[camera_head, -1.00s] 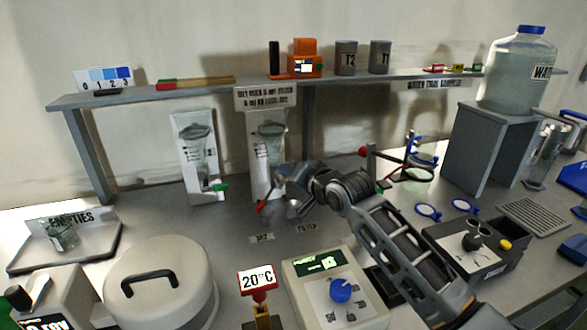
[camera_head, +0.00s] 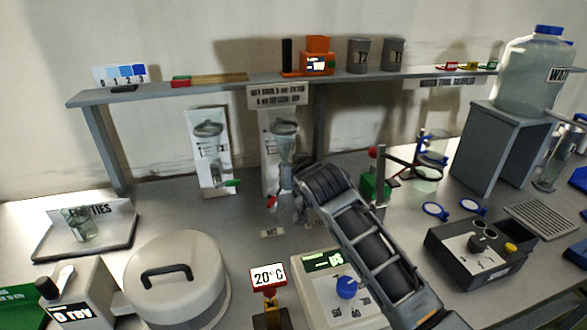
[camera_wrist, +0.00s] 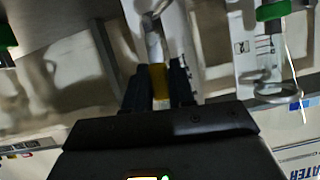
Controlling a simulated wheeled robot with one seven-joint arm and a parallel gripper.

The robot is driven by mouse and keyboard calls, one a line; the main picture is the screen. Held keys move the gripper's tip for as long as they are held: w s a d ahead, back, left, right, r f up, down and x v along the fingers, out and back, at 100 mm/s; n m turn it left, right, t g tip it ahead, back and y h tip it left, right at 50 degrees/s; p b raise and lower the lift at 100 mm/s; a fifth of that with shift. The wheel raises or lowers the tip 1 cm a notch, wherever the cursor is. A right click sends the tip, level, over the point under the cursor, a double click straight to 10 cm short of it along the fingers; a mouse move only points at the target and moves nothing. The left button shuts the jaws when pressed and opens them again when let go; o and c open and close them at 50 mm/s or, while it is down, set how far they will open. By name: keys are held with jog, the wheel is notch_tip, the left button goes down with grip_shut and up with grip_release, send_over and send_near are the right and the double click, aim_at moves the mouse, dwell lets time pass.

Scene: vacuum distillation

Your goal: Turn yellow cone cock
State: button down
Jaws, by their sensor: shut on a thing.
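The yellow cone cock (camera_wrist: 158,80) shows in the wrist view between the two dark fingers of my gripper (camera_wrist: 158,92). The fingers are shut on its yellow part. A pale, clear glass piece continues beyond the yellow part. In the head view my gripper (camera_head: 287,196) is at the lower end of the right glass funnel (camera_head: 284,140), which is mounted on a white board. My forearm and wrist cover part of this spot, and the yellow cannot be made out there. A small red handle (camera_head: 271,201) shows just left of the gripper.
The left glass funnel (camera_head: 208,150) with a green cock (camera_head: 232,183) stands beside it. The shelf (camera_head: 210,88) runs above. A stand with a green block (camera_head: 376,186) is close right of my arm. A lidded pot (camera_head: 178,290) and a blue-knobbed device (camera_head: 325,292) are in front.

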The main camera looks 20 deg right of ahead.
jog(key=shift+f, duration=0.1)
dwell(0.3)
jog(key=c, duration=1)
grip_release()
jog(key=shift+c, duration=0.2)
jog(key=v, duration=0.7)
jog(key=shift+s+b, duration=0.3)
jog(key=shift+b, duration=0.15)
